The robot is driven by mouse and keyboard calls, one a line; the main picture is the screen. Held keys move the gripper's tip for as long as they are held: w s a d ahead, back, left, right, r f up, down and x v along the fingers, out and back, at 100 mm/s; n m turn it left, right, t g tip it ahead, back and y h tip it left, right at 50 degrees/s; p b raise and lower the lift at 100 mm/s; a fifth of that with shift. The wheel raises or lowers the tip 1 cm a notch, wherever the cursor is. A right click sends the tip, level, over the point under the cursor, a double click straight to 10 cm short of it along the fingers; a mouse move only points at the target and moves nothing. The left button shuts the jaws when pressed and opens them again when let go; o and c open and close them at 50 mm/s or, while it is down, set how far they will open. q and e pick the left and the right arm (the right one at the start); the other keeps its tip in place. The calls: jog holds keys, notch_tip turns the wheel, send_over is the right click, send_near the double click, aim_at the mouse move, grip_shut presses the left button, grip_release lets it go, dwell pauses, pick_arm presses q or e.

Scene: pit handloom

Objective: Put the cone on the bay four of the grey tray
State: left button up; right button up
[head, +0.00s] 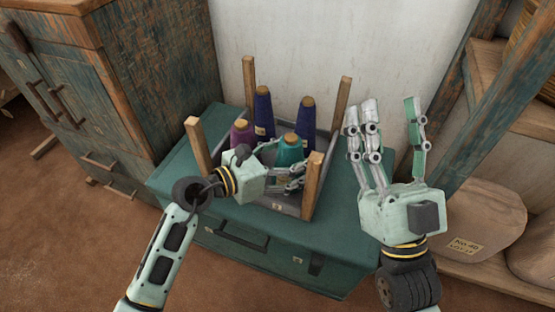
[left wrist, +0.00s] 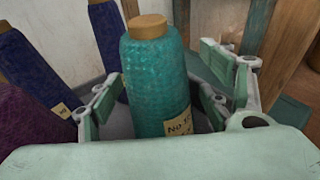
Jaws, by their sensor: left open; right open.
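The teal cone (head: 289,148) with its tan top stands upright in the grey tray (head: 262,200). In the left wrist view the teal cone (left wrist: 155,80) fills the middle, with a paper label low on its front. My left gripper (head: 292,180) is open at the tray's near side, its fingers on both sides of the cone with visible gaps. A purple cone (head: 241,134) and two dark blue cones (head: 264,112) (head: 304,117) also stand in the tray. My right gripper (head: 390,103) is open and empty, raised right of the tray. Bay markings are mostly hidden.
Wooden posts (head: 199,146) (head: 314,184) rise at the tray's corners. The tray sits on a teal chest (head: 180,182). A worn cabinet (head: 120,80) stands left, and sacks (head: 480,222) and shelves stand right. A pale wall (head: 290,40) is close behind.

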pick_arm(q)
jog(key=p+v, duration=0.2)
jog(key=v, duration=0.9)
jog(key=s+r+n+t+h, duration=0.3)
jog(key=r+n+t, duration=0.4)
jog(key=r+n, duration=0.8)
jog(key=a+n+t+y, duration=0.1)
jog(key=n+y, duration=0.2)
jog(key=n, duration=0.6)
jog(key=a+n+t+y, duration=0.1)
jog(key=n+y, duration=0.3)
jog(key=n, duration=0.6)
jog(key=a+n+t+y, duration=0.2)
jog(key=n+y, duration=0.1)
jog(key=n, duration=0.6)
jog(key=shift+w+n+t, duration=0.25)
jog(key=shift+n+t, duration=0.05)
pick_arm(e)
jog(key=w+f+g+h, duration=0.1)
jog(key=w+f+g, duration=0.3)
jog(key=f, duration=0.3)
jog(key=shift+h, duration=0.3)
jog(key=shift+a+g, duration=0.15)
jog(key=shift+g, duration=0.15)
